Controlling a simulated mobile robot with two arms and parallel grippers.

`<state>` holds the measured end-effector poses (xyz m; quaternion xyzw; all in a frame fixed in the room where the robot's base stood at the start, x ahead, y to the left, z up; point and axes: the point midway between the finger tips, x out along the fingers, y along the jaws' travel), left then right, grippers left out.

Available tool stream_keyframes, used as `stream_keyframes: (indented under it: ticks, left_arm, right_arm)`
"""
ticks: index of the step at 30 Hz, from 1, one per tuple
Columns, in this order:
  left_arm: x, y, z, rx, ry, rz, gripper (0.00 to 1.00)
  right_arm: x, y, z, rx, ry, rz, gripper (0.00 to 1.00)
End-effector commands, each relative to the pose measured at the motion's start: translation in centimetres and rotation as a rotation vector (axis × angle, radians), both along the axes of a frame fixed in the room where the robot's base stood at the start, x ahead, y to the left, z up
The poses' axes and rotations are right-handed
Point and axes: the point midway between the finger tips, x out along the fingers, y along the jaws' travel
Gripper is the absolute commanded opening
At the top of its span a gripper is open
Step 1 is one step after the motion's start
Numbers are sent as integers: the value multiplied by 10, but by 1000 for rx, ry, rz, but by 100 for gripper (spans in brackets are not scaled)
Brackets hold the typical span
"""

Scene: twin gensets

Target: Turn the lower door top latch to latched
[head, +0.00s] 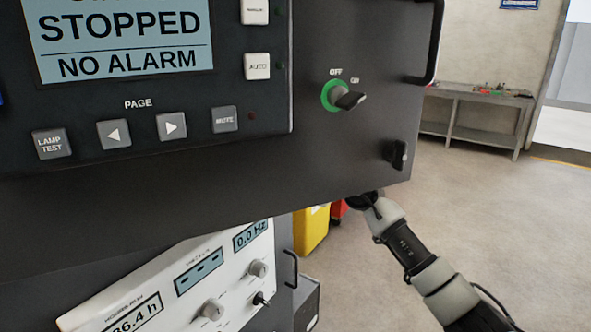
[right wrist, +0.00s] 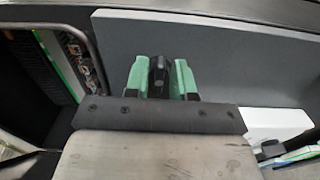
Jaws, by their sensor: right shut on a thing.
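In the right wrist view, my right gripper (right wrist: 160,80) has its green fingertips closed on both sides of a small black latch handle (right wrist: 158,72), which I take as the lower door top latch. The handle stands against a flat grey panel (right wrist: 235,60). In the head view, my right arm reaches in from the lower right, and its gripper is hidden behind the bottom corner of the upper dark panel (head: 320,160). The held latch is hidden there too, so I cannot tell its angle from the head view. My left gripper is not in view.
The upper panel carries a green-ringed OFF/ON switch (head: 345,97) and another black latch (head: 397,154) near its lower right corner. A white instrument panel (head: 190,290) is below. A yellow bin (head: 311,232) stands behind. A grey bench (head: 470,115) is far back; floor at right is clear.

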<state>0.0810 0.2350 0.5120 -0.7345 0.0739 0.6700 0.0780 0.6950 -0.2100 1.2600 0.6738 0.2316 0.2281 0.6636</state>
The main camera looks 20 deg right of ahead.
Motion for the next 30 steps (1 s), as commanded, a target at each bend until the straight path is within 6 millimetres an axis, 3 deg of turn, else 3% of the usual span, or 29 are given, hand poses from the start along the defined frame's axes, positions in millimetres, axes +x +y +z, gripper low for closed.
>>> stream_keyframes:
  ticks: [8,9,13,23,30]
  left_arm:
    - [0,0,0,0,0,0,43]
    - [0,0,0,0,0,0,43]
    - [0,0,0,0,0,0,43]
    - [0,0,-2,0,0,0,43]
    - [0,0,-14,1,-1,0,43]
  right_arm:
    - [0,0,0,2,1,-1,1]
    - [0,0,0,2,1,-1,27]
    - [0,0,0,1,1,0,46]
    - [-3,-3,-1,-1,-1,-1,46]
    - [-33,-27,-4,-4,-1,-3,46]
